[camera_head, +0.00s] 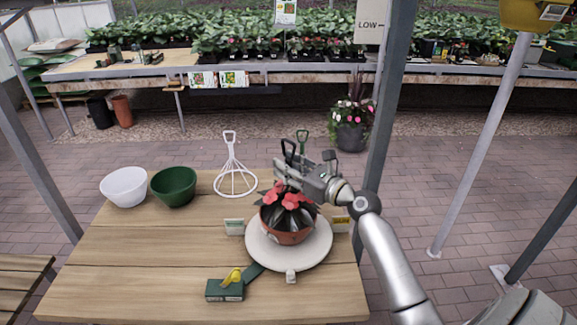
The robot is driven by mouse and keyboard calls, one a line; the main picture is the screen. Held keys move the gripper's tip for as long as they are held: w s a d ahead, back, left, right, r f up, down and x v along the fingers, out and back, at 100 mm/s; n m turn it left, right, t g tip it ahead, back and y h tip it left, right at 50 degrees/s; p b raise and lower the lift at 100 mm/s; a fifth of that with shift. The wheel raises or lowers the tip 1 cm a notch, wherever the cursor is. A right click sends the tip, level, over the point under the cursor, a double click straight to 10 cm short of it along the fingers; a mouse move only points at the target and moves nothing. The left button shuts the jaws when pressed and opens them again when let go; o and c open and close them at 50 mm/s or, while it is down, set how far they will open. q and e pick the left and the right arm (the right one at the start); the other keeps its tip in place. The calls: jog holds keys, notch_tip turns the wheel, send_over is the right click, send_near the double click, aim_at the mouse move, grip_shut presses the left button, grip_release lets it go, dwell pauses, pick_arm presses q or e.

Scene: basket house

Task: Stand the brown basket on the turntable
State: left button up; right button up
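The brown basket (284,237), a round brown bowl with dark leaves and red flowers, is over the middle of the white turntable (318,252) and looks upright. I cannot tell whether it rests fully on the disc. A dark loop handle (287,148) rises above the plant, in line with the basket. My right gripper (283,172) is directly above the flowers, with its fingers at the foot of this loop. Whether the fingers are closed on it is too small to tell. The gripper hides part of the hanger. My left gripper is not in view.
A white bowl (124,187), a green bowl (173,186) and a white wire hanger (234,180) stand on the wooden table (150,265). A dark green block (222,290) with a yellow piece lies at the front. A grey post (388,100) stands behind.

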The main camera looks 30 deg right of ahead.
jog(key=shift+s, duration=0.1)
jog(key=b+v, duration=0.2)
jog(key=v, duration=0.9)
jog(key=shift+s+r, duration=0.15)
jog(key=shift+s, duration=0.25)
jog(key=shift+d, duration=0.2)
dwell(0.5)
